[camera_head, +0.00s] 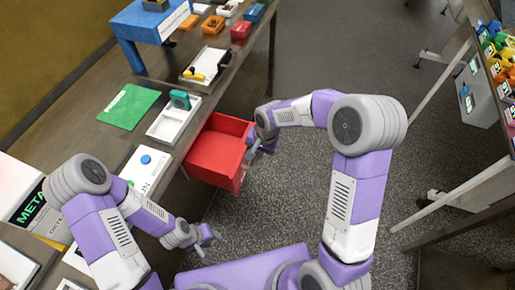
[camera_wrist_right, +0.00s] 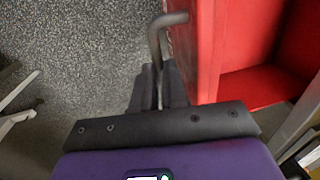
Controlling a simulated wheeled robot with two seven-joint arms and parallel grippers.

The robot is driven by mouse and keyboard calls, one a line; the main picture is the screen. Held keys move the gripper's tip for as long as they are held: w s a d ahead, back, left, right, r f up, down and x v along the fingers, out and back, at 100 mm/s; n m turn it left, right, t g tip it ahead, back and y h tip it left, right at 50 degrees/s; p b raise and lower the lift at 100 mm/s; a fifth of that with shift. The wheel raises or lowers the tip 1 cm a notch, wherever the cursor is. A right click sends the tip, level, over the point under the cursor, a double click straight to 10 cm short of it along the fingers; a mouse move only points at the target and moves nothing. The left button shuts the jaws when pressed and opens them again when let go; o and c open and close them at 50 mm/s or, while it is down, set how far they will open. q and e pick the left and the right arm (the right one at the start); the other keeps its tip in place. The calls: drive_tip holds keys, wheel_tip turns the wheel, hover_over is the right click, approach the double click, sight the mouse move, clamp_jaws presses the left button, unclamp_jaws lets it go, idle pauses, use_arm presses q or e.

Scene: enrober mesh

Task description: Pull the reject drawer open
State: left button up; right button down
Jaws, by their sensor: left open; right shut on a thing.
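The red reject drawer (camera_head: 217,150) sticks out from under the table edge, and its empty inside shows. Its red wall also fills the right of the right wrist view (camera_wrist_right: 208,60). My right gripper (camera_head: 252,150) is at the drawer's front, shut on the grey bar handle (camera_wrist_right: 156,35); the fingers (camera_wrist_right: 158,85) close around the handle's lower part. My left gripper (camera_head: 206,234) is open and empty, above the floor, apart from the drawer and nearer to me.
The table (camera_head: 111,142) on the left carries a green mat (camera_head: 127,106), a white tray (camera_head: 172,120), a blue stand (camera_head: 143,22) and several small boxes. Another table with coloured items stands at the right. The grey floor (camera_head: 290,190) between them is clear.

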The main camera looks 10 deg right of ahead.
drive_tip(key=shift+d, duration=0.1)
drive_tip(key=c, duration=1.2)
unclamp_jaws()
drive_tip(key=shift+o, duration=0.2)
wheel_tip(320, 180, up, 8)
drive_tip(key=d+p, duration=0.1)
drive_tip(key=p, duration=0.1)
drive_tip(key=shift+s+f, duration=0.25)
drive_tip(key=shift+s, duration=0.2)
